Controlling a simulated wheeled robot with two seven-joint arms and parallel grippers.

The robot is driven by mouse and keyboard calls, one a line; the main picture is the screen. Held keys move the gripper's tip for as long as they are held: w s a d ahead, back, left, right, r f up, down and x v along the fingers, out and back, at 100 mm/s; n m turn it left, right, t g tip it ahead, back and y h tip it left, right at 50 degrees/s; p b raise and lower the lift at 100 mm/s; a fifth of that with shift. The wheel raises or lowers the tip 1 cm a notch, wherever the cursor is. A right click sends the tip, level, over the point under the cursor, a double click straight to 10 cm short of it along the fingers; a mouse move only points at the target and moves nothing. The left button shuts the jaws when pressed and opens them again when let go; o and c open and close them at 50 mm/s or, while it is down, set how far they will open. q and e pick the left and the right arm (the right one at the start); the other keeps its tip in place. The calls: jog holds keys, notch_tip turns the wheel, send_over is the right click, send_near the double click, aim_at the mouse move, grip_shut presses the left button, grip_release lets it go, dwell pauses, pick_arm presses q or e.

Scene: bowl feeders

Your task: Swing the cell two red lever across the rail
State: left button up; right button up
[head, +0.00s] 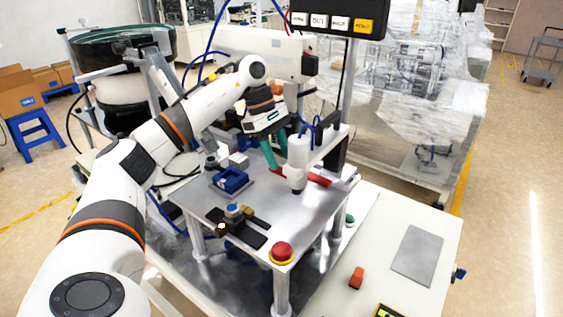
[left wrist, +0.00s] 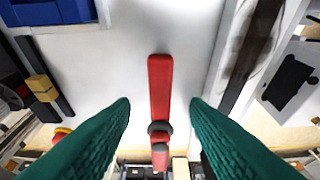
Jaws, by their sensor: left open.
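The red lever (head: 319,179) lies on the metal table plate, partly hidden behind a white cylindrical unit in the head view. In the left wrist view the red lever (left wrist: 160,85) runs lengthwise up the middle, with a dark round joint near its lower end. My left gripper (head: 276,153) is open, its green fingers pointing down over the plate, left of the white unit. In the left wrist view the left gripper (left wrist: 160,104) has one finger on each side of the lever, apart from it. Height above the lever is unclear. My right gripper is not in view.
A blue block fixture (head: 230,181) sits left on the metal plate (head: 270,207). The white unit (head: 298,160) stands close to the gripper. A red push button (head: 282,252) is at the front corner. A display box (head: 338,20) hangs above.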

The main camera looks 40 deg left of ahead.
pick_arm(q)
jog(key=shift+x, duration=1.35)
grip_shut()
